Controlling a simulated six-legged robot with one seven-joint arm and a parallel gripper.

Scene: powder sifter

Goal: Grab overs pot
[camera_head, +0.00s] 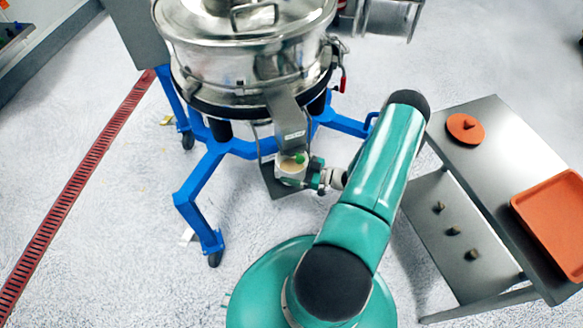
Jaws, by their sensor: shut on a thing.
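The overs pot (291,168) is a small pale pot with light contents showing at its open top. It sits under the end of the sifter's metal chute (288,117), on or just above a small grey shelf (275,187). My gripper (308,176) reaches it from the right and is shut on its right side. A bright green spot shows at the pot's rim. The fingers are small in view and partly hidden by the wrist. Whether the pot touches the shelf is hard to tell.
The round steel sifter (245,60) stands on a blue wheeled frame (200,180) behind the pot. At right is a steel table (490,150) with an orange lid (465,128) and an orange tray (555,220). Several small knobs lie on its lower shelf. A red floor drain (75,190) runs at left.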

